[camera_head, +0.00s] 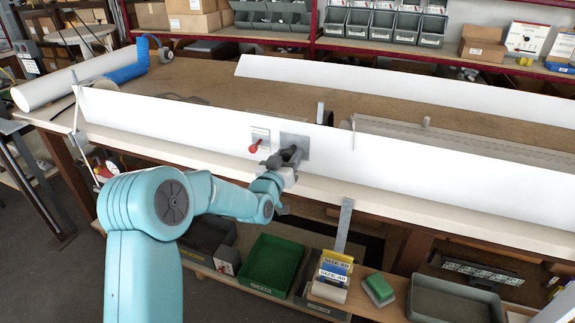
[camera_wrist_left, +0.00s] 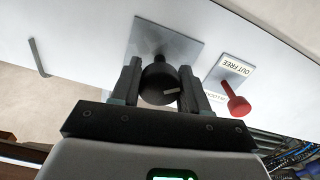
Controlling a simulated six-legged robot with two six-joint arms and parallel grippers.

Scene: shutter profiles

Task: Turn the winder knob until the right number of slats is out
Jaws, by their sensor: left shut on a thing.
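The winder knob (camera_wrist_left: 158,82) is dark and round, with a pale mark, on a grey square plate (camera_head: 295,141) fixed to the long white panel (camera_head: 200,123). My left gripper (camera_wrist_left: 160,85) is shut on the knob, one finger on each side of it. In the head view the left gripper (camera_head: 286,160) reaches the plate and mostly hides the knob. Beside the plate is a red-handled lever (camera_head: 255,146) with a label; in the wrist view the lever (camera_wrist_left: 237,103) sits by a label reading "OUT FREE". My right gripper is not in view.
A white roll (camera_head: 40,92) and a blue tube (camera_head: 128,72) lie at the bench's left end. A long white slat (camera_head: 400,88) lies along the back. Size cards (camera_head: 333,270), a green bin (camera_head: 270,262) and a grey tray (camera_head: 455,300) are below the bench.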

